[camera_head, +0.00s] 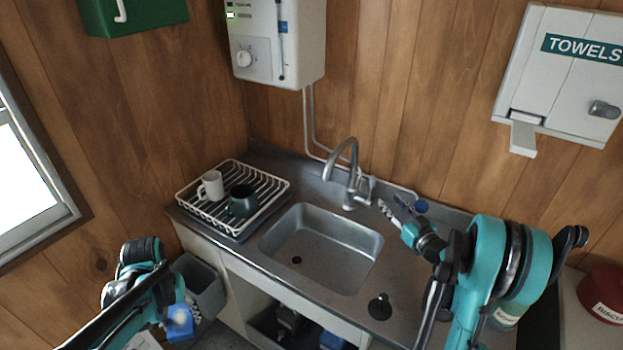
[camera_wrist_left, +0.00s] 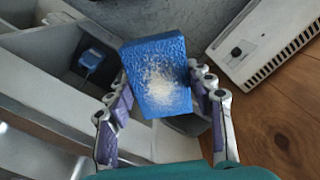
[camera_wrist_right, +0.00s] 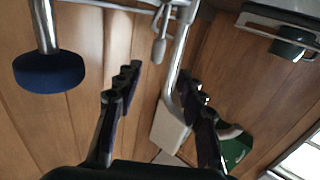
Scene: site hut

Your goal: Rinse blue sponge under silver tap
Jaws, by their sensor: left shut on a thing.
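The blue sponge (camera_head: 180,322) is in my left gripper (camera_head: 172,308), low at the left, outside the sink unit. In the left wrist view the sponge (camera_wrist_left: 158,72) has a pale, grainy patch on its face, and my left fingers (camera_wrist_left: 163,110) are closed on its sides. The silver tap (camera_head: 352,175) stands behind the sink (camera_head: 325,250), its spout curving over the basin. My right gripper (camera_head: 392,212) is open and empty, just right of the tap. In the right wrist view the tap's pipe (camera_wrist_right: 180,65) shows beyond the open fingers (camera_wrist_right: 160,92).
A white dish rack (camera_head: 275,182) with a white mug (camera_head: 211,185) and a dark mug (camera_head: 243,200) stands left of the sink. A blue round knob (camera_head: 422,206) is behind my right gripper. A grey bin (camera_head: 205,287) is near the sponge.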

